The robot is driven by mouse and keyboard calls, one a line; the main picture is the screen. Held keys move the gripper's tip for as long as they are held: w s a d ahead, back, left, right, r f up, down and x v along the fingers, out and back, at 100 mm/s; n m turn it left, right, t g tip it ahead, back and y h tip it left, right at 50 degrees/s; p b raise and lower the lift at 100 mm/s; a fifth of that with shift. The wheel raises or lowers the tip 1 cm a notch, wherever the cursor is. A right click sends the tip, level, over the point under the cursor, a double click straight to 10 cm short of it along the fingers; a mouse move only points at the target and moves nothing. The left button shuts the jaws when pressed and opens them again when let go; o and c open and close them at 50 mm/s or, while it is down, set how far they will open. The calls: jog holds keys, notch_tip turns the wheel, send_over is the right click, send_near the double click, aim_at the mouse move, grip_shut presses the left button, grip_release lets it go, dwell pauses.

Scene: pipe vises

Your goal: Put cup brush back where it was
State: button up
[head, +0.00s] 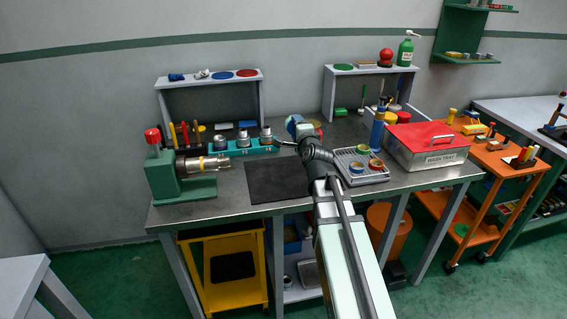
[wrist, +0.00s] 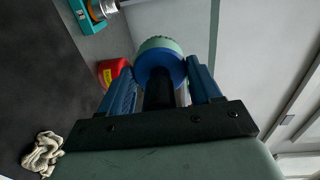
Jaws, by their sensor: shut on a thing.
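My gripper (head: 299,130) is above the rear middle of the grey workbench. In the wrist view my gripper (wrist: 160,88) is shut, its two blue-padded fingers on either side of the cup brush (wrist: 160,62). The brush shows as a round blue body with a pale green rim, at the far end of the fingers. In the head view the brush (head: 293,121) is a small blue and pale green shape at the gripper's end, partly hidden by the wrist. I cannot tell which spot it came from.
A teal rack (head: 246,145) with metal fittings stands left of the gripper. Shelves (head: 210,80) with coloured discs stand behind. A grey tray (head: 376,177) and red-lidded box (head: 425,147) are right.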

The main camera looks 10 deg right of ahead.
jog(key=shift+w+a+r+g, duration=0.1)
jog(key=shift+r+g, duration=0.2)
jog(key=shift+g, duration=0.1)
jog(key=w+a+r+n+g+y, duration=0.1)
jog(key=w+r+g, duration=0.2)
jog(key=w, duration=0.5)
jog(key=w+a+r+n+g+y, duration=0.1)
jog(key=w+r+g, duration=0.2)
jog(key=w, duration=0.5)
jog(key=w+f+n+g, duration=0.2)
jog(key=w+f+g, duration=0.25)
jog(key=w, duration=0.35)
jog(key=s+d+f+m+g+h, duration=0.1)
jog(key=s+d+f+m+g, duration=0.15)
jog(key=s+f, duration=0.3)
jog(key=s+d+f+m+g+h, duration=0.1)
jog(key=s+f+m+g, duration=0.1)
jog(key=s+f+g, duration=0.3)
jog(key=shift+t, duration=0.9)
jog(key=shift+s+a+f, duration=0.1)
jog(key=shift+s+f, duration=0.05)
jog(key=shift+f, duration=1.1)
jog(key=shift+s+f, duration=0.15)
jog(key=shift+f, duration=1.15)
jog(key=shift+s+a+f, duration=0.1)
jog(key=shift+s+f, duration=0.05)
jog(key=shift+f, duration=1.1)
